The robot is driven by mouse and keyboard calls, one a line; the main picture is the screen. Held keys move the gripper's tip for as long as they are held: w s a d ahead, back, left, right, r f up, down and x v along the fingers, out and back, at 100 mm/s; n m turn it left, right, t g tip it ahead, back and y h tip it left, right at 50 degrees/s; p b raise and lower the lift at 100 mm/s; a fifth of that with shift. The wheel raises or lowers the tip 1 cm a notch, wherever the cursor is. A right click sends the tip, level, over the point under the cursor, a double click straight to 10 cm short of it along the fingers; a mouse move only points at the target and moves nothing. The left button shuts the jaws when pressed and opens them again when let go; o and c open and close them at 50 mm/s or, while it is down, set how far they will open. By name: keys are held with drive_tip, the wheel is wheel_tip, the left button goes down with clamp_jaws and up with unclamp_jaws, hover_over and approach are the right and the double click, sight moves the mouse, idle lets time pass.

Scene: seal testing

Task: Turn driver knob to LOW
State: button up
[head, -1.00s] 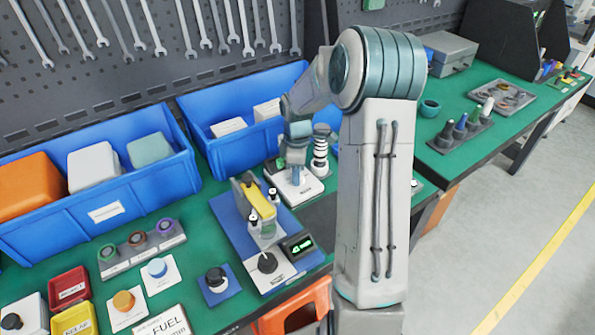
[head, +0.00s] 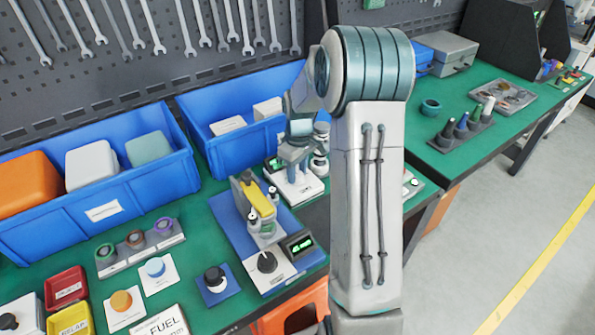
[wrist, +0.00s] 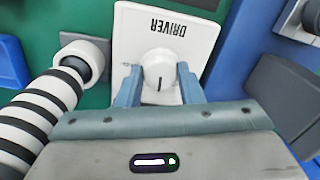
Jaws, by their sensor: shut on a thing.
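The driver plate (wrist: 180,28) is white, with the word DRIVER upside down in the wrist view. Its round white knob (wrist: 158,62) has a dark pointer line toward the bottom of the picture. My gripper (wrist: 159,74) has one blue finger on each side of the knob and is shut on it. Small marks left of the knob are too small to read. In the head view the white plate (head: 303,190) stands on the green bench, below my gripper (head: 293,168). The knob is hidden there.
A black-and-white striped post (wrist: 45,105) stands close beside my gripper. A blue base with a yellow-topped device (head: 258,197) and a green-lit display (head: 299,244) lies in front of it. A blue bin (head: 225,150) stands behind. Free bench is narrow here.

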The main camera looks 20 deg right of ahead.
sight(299, 172)
drive_tip(key=shift+m, duration=0.6)
drive_tip(key=o, duration=1)
drive_tip(key=shift+c, duration=0.2)
drive_tip(key=shift+r, duration=0.1)
wheel_tip(299, 172, up, 14)
drive_tip(key=shift+d, duration=0.3)
drive_tip(key=shift+w+f, duration=0.15)
drive_tip(key=shift+f, duration=0.05)
